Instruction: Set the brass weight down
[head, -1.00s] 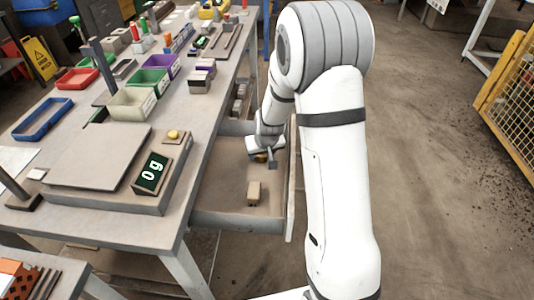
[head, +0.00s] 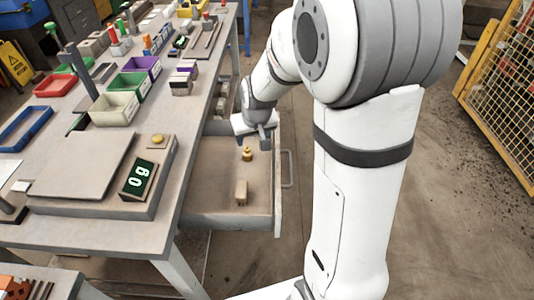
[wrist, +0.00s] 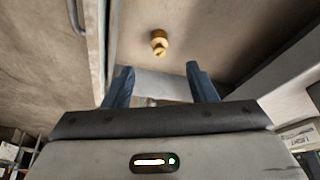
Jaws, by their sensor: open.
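The brass weight (head: 247,154) stands upright on the floor of the open drawer (head: 215,200). In the wrist view the weight (wrist: 159,40) shows beyond my fingertips, with clear space around it. My gripper (head: 265,138) is above the far part of the drawer, apart from the weight. In the wrist view its two blue-grey fingers (wrist: 160,80) are spread with nothing held between them.
A small tan block (head: 241,192) stands in the drawer nearer the front. The drawer has a handle (head: 287,168) on its right side. A scale (head: 137,180) reading 0 g and several coloured bins stand on the bench at left.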

